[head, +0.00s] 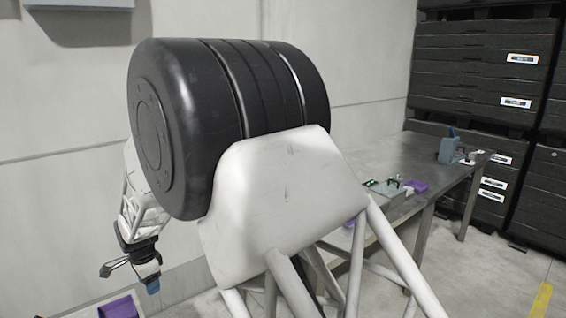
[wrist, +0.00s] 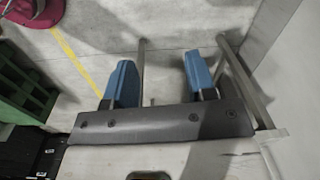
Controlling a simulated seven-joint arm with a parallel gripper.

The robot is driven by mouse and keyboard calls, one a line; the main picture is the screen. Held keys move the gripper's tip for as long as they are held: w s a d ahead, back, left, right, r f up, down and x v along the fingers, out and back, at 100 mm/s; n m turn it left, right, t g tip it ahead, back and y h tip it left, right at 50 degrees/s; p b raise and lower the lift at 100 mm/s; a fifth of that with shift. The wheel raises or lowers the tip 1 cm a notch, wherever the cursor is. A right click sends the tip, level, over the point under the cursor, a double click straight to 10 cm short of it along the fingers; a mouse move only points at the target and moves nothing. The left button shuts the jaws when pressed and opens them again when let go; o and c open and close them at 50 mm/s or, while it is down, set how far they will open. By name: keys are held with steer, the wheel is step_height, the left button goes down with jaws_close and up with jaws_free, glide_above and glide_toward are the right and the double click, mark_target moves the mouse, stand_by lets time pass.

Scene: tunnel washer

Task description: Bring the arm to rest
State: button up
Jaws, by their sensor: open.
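My gripper (head: 130,272) hangs at the lower left of the head view, at the end of my arm, in front of the pale wall. In the wrist view my gripper (wrist: 160,82) shows two blue fingers spread apart, with only grey floor and a metal post visible between them. It is open and holds nothing. My arm's large black joint and white link fill the middle of the head view and hide part of the room behind.
A metal table (head: 392,160) at the right carries small parts, purple pieces and a grey-blue device (head: 449,148). Black crates (head: 478,75) are stacked behind it. A purple item (head: 118,307) lies at the lower left. A green frame (wrist: 25,90) and maroon object (wrist: 32,12) show in the wrist view.

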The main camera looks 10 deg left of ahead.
steer(key=d+r+n, duration=0.1)
steer(key=d+r, duration=0.5)
steer(key=d, duration=0.7)
steer(key=s+d+r+n+t, duration=0.1)
steer(key=d+r, duration=0.6)
steer(key=d, duration=0.5)
steer(key=d+r+n, duration=0.1)
steer(key=d+r, duration=0.5)
steer(key=d, duration=0.7)
steer(key=s+d+r+n, duration=0.1)
steer(key=s+d+r, duration=0.1)
steer(key=s+d, duration=0.45)
steer(key=s+d+r+n, duration=0.1)
steer(key=s+d+r, duration=0.15)
steer(key=d, duration=0.65)
steer(key=s+d+f+n, duration=0.1)
steer(key=s+d, duration=0.5)
steer(key=s, duration=0.2)
steer(key=s+d+f+n+t, duration=0.1)
steer(key=s+d, duration=0.5)
steer(key=s, duration=0.2)
steer(key=shift+s+f, duration=0.35)
steer(key=shift+s, duration=0.05)
